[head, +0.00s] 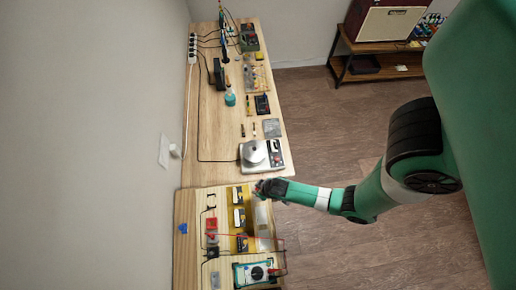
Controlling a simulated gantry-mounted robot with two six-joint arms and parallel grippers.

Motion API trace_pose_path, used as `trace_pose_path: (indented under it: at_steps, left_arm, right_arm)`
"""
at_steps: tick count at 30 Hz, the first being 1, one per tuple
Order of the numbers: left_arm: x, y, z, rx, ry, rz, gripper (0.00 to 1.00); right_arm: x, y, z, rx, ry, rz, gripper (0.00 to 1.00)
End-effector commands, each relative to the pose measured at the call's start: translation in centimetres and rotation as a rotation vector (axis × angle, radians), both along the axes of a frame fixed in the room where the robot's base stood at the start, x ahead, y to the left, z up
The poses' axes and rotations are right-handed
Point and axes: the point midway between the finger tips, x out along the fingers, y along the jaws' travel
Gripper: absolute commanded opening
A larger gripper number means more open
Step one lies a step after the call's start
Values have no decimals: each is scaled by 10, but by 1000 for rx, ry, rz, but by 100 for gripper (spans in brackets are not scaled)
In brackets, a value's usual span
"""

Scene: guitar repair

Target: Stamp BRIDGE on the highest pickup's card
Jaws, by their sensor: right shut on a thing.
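Several yellow cards (249,200) lie in a column on the near wooden bench, with dark and white pickups on or beside them: an upper pickup (238,197), a middle pickup (239,218) and a lower pickup (242,243). Their lettering is too small to read. My right gripper (260,189) reaches in from the right beside the upper card. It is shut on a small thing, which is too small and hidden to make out. I cannot tell whether that thing touches the card. My left gripper is not in view.
A multimeter (240,272) stands at the bench's near end; a red lead crosses near the lower cards. A red block (211,225) is left of the cards. A scale (248,155) stands just beyond my right gripper. The far bench (217,134) holds bottles and tools.

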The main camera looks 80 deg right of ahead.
Motion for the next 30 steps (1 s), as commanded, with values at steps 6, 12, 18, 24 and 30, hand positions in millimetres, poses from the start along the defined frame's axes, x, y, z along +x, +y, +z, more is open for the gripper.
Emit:
trace_pose_path:
  at_steps: [6,12,18,24,30]
  left_arm:
    - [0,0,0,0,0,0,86]
    - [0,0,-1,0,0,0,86]
    - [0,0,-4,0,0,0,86]
    - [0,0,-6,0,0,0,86]
    - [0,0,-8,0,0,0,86]
  right_arm:
    - [0,0,0,0,0,0,0]
    - [0,0,-1,0,0,0,0]
    - [0,0,-4,0,0,0,0]
    - [0,0,-6,0,0,0,0]
    - [0,0,-9,0,0,0,0]
